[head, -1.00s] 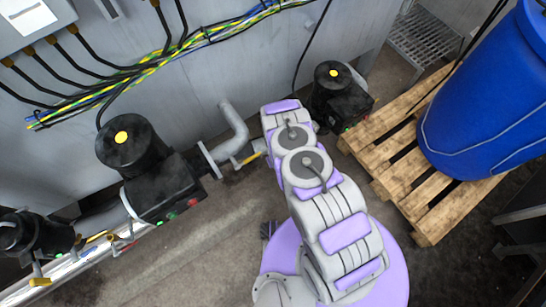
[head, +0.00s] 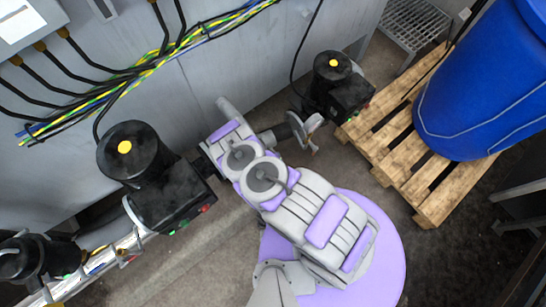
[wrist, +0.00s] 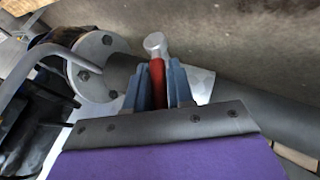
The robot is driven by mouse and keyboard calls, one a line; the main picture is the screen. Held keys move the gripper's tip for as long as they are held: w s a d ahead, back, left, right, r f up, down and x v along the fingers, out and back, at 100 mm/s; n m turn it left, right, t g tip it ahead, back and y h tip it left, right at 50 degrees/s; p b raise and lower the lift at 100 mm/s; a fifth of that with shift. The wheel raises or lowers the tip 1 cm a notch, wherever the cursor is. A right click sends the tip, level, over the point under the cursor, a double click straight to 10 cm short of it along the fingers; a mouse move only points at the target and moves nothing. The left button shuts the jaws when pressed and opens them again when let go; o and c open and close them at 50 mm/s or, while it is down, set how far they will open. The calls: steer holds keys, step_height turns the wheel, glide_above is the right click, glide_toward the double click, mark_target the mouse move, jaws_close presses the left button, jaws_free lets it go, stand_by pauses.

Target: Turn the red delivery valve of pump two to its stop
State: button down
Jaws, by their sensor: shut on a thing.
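The red valve handle (wrist: 157,82) is upright between the two blue fingers of my gripper (wrist: 159,86) in the wrist view. The fingers are shut on it, and its grey metal end (wrist: 155,43) sticks out beyond them. A grey pipe with a bolted flange (wrist: 95,62) lies just left of the handle. In the head view my arm covers the red handle, and my fingers cannot be made out. My arm reaches up and left there, beside a black pump (head: 160,190) with a yellow cap. I cannot read which pump is number two.
A second black pump (head: 335,85) stands at the upper right, and another black unit (head: 35,262) at the lower left. A blue barrel (head: 480,90) stands on a wooden pallet (head: 440,205) at the right. Cables (head: 130,80) run along the grey wall.

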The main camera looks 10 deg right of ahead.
stand_by(0.3)
steer(key=c, duration=1.1)
jaws_free()
steer(key=shift+a, duration=0.15)
